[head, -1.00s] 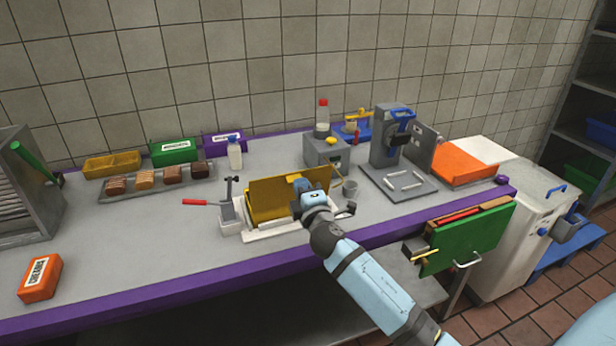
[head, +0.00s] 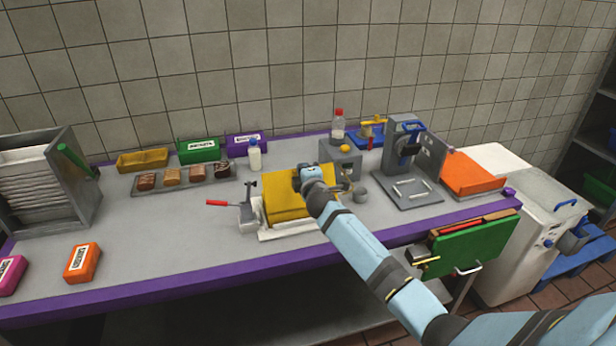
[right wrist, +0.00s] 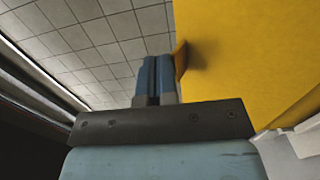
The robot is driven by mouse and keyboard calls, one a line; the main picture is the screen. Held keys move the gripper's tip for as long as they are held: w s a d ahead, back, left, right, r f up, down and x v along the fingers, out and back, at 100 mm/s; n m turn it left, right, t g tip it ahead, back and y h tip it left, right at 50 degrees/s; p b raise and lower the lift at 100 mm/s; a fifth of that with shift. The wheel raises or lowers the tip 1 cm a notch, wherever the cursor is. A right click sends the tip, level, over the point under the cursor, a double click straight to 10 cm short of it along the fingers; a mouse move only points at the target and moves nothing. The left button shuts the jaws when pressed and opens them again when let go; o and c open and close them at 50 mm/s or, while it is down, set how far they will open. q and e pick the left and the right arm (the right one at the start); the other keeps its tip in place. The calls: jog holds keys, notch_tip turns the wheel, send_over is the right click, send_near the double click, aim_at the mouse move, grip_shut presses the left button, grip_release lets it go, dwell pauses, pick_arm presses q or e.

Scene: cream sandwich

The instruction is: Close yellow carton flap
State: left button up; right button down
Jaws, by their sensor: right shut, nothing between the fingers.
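The yellow carton (head: 298,212) sits on a white base on the counter. Its flap (head: 286,190) is a broad yellow panel leaning over the carton; I cannot tell whether it lies fully flat. My right gripper (head: 306,176) is at the flap's right part, fingers together and empty, and hides some of it. In the right wrist view, the shut blue fingertips (right wrist: 155,72) are beside a small yellow tab (right wrist: 181,60) on the large yellow surface (right wrist: 245,65); contact is unclear. My left gripper is not in view.
The counter's left middle is clear.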

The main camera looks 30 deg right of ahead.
jog(key=shift+w+d, duration=0.1)
jog(key=shift+w, duration=0.5)
jog(key=shift+w+d+p, duration=0.15)
jog(key=shift+w+p, duration=0.1)
jog(key=shift+p, duration=0.05)
jog(key=shift+w+d+f+g, duration=0.15)
jog(key=shift+w+g, duration=0.35)
jog(key=shift+g, duration=0.1)
jog(key=shift+w+f+p, duration=0.25)
jog(key=shift+p, duration=0.05)
jog(key=shift+g+y, duration=0.4)
jog(key=shift+g, duration=0.5)
jog(key=w+f+p, duration=0.1)
jog(key=w+f, duration=0.1)
jog(key=w, duration=0.1)
jog(key=w+d+f+p, duration=0.1)
jog(key=w+f, duration=0.1)
jog(key=f, duration=0.1)
jog(key=shift+w+d+f+p, duration=0.2)
jog(key=shift+w+p, duration=0.1)
jog(key=shift+w, duration=0.1)
jog(key=shift+w+f+g, duration=0.2)
jog(key=shift+f+g, duration=0.25)
jog(key=shift+g, duration=0.05)
jog(key=shift+f+p, duration=0.25)
jog(key=shift+p, duration=0.1)
